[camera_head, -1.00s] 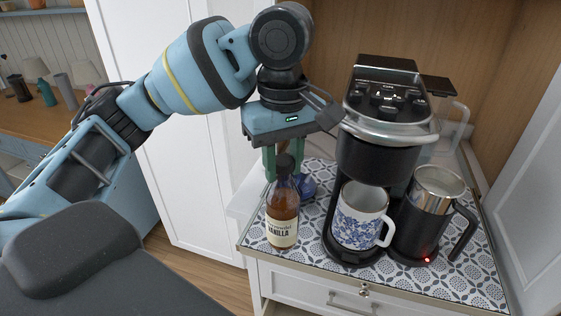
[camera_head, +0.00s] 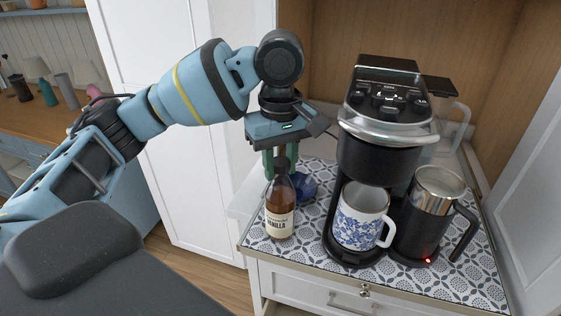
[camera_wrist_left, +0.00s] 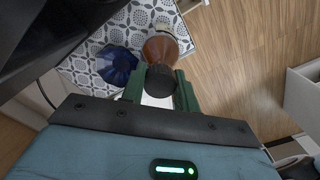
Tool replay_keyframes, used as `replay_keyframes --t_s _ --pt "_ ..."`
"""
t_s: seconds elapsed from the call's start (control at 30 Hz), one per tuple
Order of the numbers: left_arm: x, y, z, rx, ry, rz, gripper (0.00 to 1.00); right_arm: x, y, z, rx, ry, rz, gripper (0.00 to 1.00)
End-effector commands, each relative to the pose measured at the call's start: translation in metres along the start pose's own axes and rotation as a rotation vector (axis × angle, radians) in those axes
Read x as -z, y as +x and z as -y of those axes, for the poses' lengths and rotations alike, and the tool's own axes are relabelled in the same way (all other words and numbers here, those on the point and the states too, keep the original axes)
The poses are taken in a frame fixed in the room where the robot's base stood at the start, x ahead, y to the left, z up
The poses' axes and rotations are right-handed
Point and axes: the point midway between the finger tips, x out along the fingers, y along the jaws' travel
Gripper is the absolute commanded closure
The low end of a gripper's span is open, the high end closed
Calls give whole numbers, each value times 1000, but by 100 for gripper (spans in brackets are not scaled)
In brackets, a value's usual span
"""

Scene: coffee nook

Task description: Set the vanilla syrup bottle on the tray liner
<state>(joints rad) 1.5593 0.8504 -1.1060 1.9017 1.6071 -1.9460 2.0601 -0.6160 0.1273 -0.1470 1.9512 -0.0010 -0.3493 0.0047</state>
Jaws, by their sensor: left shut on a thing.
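The vanilla syrup bottle (camera_head: 281,208) is brown with a dark cap and a cream label reading "VANILLA". It is upright over the left part of the grey-and-white patterned liner (camera_head: 313,180). My left gripper (camera_head: 280,163) points down and is shut on the bottle's neck. In the left wrist view, the bottle's dark cap (camera_wrist_left: 160,79) sits between the green fingers of my left gripper (camera_wrist_left: 160,92). I cannot tell whether the bottle's base touches the liner. My right gripper is not in view.
A black coffee machine (camera_head: 380,135) stands right of the bottle, with a blue-and-white mug (camera_head: 359,217) in it. A black and steel jug (camera_head: 423,222) stands further right. A dark blue dish-like object (camera_head: 306,186) sits close behind the bottle. The liner's front left is clear.

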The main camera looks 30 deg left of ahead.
Motion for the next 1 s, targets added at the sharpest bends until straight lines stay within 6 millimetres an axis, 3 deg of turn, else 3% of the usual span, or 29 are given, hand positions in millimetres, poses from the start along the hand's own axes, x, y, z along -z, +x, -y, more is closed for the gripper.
replay_keyframes --t_s 0.37,0.4,0.53,0.87,1.0 --pt "0 1 0 -6 1 -1 100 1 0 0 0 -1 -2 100" --pt "0 2 0 -4 1 -1 66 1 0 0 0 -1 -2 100" --pt "0 2 0 -3 1 -1 49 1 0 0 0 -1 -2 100" --pt "0 0 0 -3 0 -1 48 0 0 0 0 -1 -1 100" --pt "-1 -12 -1 -5 1 0 48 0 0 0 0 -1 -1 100"
